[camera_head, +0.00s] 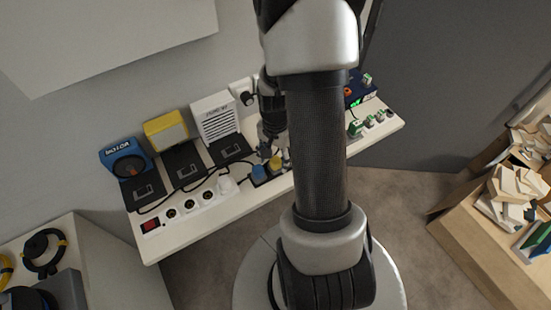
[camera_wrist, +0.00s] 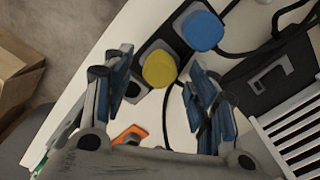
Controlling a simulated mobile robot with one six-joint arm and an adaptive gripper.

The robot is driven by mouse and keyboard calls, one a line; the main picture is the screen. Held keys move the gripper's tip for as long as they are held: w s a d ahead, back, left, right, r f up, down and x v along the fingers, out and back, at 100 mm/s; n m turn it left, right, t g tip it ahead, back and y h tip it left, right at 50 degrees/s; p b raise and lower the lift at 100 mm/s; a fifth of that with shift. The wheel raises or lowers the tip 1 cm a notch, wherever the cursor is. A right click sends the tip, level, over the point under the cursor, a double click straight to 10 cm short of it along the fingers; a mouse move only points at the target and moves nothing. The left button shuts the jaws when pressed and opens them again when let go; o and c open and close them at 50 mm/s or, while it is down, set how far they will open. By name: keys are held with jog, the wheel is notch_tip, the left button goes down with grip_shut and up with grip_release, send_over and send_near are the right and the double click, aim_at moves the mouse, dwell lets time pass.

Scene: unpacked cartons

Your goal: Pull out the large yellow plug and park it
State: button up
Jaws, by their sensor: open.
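The large yellow plug (camera_wrist: 160,68) has a round top and sits in a black socket block (camera_wrist: 181,45) in the wrist view. In the head view the yellow plug (camera_head: 276,162) shows in part just left of my arm. My gripper (camera_wrist: 157,92) is open, with one blue-padded finger on each side of the yellow plug in the picture. I cannot tell whether the fingers touch it or how far above it they are. A blue plug (camera_wrist: 202,31) sits beside the yellow one in the same block; in the head view the blue plug (camera_head: 259,172) is left of it.
A white power strip (camera_head: 193,208) with a red switch lies on the white shelf (camera_head: 150,248). Blue, yellow and white devices (camera_head: 214,115) stand along the wall. Small green parts (camera_head: 355,129) are at the right end. An orange item (camera_wrist: 130,135) lies near my gripper. Black cables cross the shelf.

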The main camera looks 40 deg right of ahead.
aim_at(275, 160)
notch_tip(275, 160, up, 10)
jog(key=shift+r, duration=0.15)
jog(key=s+a+r+n+t, duration=0.2)
jog(key=a+r+n, duration=0.5)
jog(key=a+r, duration=0.5)
jog(key=s+a+r+n+t, duration=0.2)
jog(key=s+a+r+n, duration=0.3)
jog(key=s+a+n, duration=0.2)
jog(key=shift+s+a+n+t, duration=0.15)
jog(key=shift+a+n+t, duration=0.15)
jog(key=shift+a, duration=0.35)
jog(key=shift+d, duration=0.1)
